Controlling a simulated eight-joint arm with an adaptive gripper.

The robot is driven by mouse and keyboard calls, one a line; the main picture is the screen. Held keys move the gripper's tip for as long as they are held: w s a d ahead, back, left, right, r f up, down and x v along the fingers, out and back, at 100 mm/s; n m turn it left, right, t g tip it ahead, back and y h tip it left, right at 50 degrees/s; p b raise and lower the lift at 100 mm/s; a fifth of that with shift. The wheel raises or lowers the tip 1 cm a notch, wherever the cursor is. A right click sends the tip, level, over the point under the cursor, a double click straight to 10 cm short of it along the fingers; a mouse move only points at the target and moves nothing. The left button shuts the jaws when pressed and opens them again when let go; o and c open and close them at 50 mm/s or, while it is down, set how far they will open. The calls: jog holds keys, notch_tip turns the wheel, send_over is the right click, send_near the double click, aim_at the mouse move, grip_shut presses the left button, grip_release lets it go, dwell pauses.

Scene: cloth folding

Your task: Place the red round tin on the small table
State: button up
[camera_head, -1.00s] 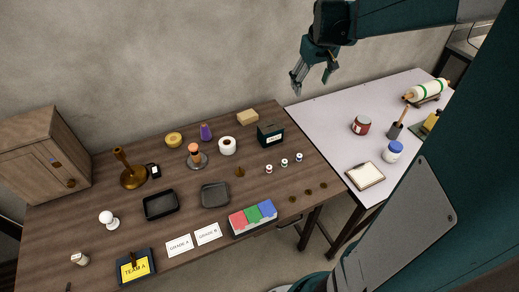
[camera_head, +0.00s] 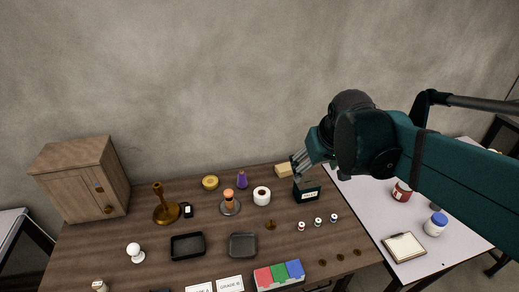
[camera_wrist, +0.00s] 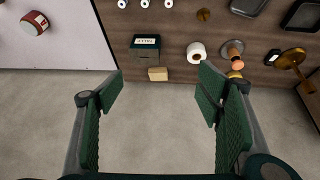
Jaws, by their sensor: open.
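The red round tin (camera_head: 401,191), with a pale label, stands on the light-topped table (camera_head: 365,205) at the right. In the wrist view the tin (camera_wrist: 34,23) is at the upper left, well outside my fingers. My gripper (camera_head: 300,165) is open and empty, above the back right of the wooden table (camera_head: 110,245). Another light-topped table (camera_head: 14,225) is partly in view at the far left. I cannot tell which one is the small table.
A dark labelled box (camera_head: 307,190) and a tan block (camera_head: 284,170) are near my gripper. A blue-lidded jar (camera_head: 435,224) and a clipboard (camera_head: 404,247) share the tin's table. My forearm crosses above that table. The wooden table is crowded with trays, cards and small items.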

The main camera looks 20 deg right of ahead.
jog(key=s+a+f+t+y, duration=0.1)
jog(key=s+a+f, duration=0.2)
jog(key=s+a, duration=0.7)
jog(key=shift+f+t, duration=0.25)
jog(key=shift+t, duration=0.15)
